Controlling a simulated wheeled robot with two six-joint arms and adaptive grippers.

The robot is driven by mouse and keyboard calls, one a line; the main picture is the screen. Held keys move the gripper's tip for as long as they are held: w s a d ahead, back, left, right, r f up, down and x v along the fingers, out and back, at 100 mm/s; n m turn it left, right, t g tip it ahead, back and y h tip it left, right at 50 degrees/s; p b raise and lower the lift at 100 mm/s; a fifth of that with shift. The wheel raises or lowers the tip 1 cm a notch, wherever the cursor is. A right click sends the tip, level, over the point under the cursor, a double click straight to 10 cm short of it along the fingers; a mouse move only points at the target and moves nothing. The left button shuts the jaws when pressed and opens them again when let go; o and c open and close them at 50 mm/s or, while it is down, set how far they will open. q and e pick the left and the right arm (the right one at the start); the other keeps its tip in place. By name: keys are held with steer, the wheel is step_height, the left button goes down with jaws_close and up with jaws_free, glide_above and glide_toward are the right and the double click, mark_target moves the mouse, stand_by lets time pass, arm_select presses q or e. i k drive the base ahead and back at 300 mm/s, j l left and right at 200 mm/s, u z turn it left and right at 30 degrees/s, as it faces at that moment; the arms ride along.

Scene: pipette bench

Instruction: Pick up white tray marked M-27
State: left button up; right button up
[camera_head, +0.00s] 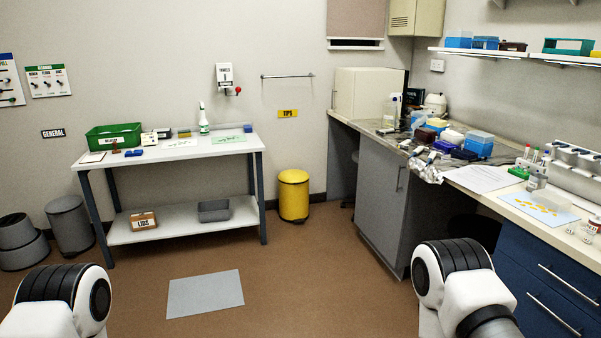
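I cannot make out the marking M-27 on anything in the head view. A flat pale piece (545,198) with yellow bits around it lies on a light blue mat (514,197) on the right counter; I cannot tell whether it is a tray. A small white, dark-edged flat item (92,157) lies at the left end of the white side table (180,152); it is too small to identify. Only upper parts of my two arms show at the bottom left and bottom right. Both grippers are outside the picture.
The right counter (481,178) is crowded with boxes, bottles and a crumpled heap. A green bin (113,136) stands on the side table, a grey tray (214,211) on its lower shelf. A yellow bin (293,195) and grey floor mat (205,293) lie ahead; the central floor is otherwise open.

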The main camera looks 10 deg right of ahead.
mark_target(452, 133)
steer(key=i+z, duration=0.1)
steer(key=i, duration=0.45)
steer(key=i+j+z, duration=0.1)
steer(key=i, duration=0.4)
steer(key=i+j+z, duration=0.1)
steer(key=i, duration=0.45)
steer(key=i+j+z, duration=0.1)
steer(key=i, duration=0.4)
steer(key=i+j+z, duration=0.1)
steer(key=i+j, duration=0.2)
steer(key=i, duration=0.2)
